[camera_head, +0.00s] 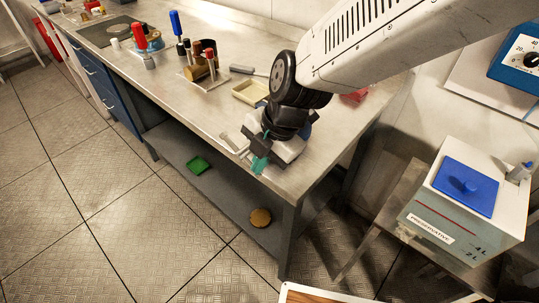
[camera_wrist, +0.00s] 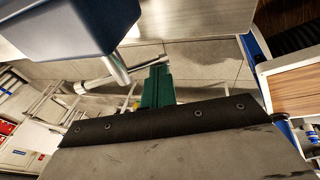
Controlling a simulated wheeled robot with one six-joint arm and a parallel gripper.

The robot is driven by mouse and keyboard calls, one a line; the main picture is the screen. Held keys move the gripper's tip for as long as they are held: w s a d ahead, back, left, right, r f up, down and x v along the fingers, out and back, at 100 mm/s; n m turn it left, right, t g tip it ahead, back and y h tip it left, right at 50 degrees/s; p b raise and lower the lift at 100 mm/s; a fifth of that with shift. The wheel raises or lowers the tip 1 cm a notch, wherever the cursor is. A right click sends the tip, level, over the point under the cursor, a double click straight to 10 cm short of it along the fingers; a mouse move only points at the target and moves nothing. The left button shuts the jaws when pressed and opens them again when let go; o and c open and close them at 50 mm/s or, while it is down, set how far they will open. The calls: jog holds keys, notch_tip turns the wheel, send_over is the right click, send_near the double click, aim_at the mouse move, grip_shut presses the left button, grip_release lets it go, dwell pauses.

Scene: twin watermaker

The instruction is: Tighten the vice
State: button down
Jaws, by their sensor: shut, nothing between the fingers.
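A blue-grey block (camera_wrist: 65,25) fills the upper left, likely part of the vice.
The lower shelf holds a green dish (camera_head: 197,165) and a yellow-brown disc (camera_head: 260,218). A white preservative tank (camera_head: 440,215) stands at right. The floor in front is clear.

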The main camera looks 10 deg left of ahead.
aim_at(259, 176)
jog(key=shift+d+f, duration=0.25)
jog(key=shift+f, duration=0.8)
jog(key=shift+a+f, duration=0.15)
jog(key=shift+f, duration=0.5)
jog(key=shift+w+a+f, duration=0.15)
jog(key=shift+a+f, duration=0.05)
jog(key=shift+f, duration=0.35)
jog(key=shift+a+f, duration=0.1)
jog(key=shift+f, duration=0.1)
